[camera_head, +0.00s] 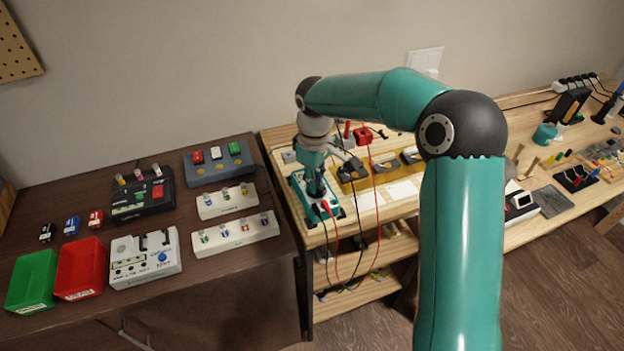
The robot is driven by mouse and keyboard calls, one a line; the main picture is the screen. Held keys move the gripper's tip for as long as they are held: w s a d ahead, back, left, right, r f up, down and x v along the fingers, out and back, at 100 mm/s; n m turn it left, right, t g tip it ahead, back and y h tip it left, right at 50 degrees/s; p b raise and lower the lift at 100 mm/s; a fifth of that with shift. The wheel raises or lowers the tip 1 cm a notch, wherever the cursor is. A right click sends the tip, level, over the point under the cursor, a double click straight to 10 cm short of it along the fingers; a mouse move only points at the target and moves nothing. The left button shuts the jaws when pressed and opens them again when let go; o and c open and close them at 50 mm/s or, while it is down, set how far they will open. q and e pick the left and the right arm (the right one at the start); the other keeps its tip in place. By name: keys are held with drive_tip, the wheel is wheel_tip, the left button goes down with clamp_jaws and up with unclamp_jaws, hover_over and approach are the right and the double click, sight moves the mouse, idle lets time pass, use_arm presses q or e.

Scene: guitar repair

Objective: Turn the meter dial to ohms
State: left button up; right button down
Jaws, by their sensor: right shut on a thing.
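The teal meter (301,198) lies at the left end of the light wooden bench, with red and black leads running from its front. My right arm reaches over the bench and bends down to it. My right gripper (316,189) points down onto the middle of the meter's face and is shut on the dial there. The gripper hides the dial, so its setting and markings cannot be read. My left gripper is not in view.
On the dark cabinet (215,277) at left stand a green bin (32,281), a red bin (79,269) and several switch boxes.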

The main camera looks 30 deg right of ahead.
idle(0.4)
drive_tip(key=c, duration=1.2)
unclamp_jaws()
wheel_tip(320, 180, up, 12)
drive_tip(key=shift+f, duration=0.1)
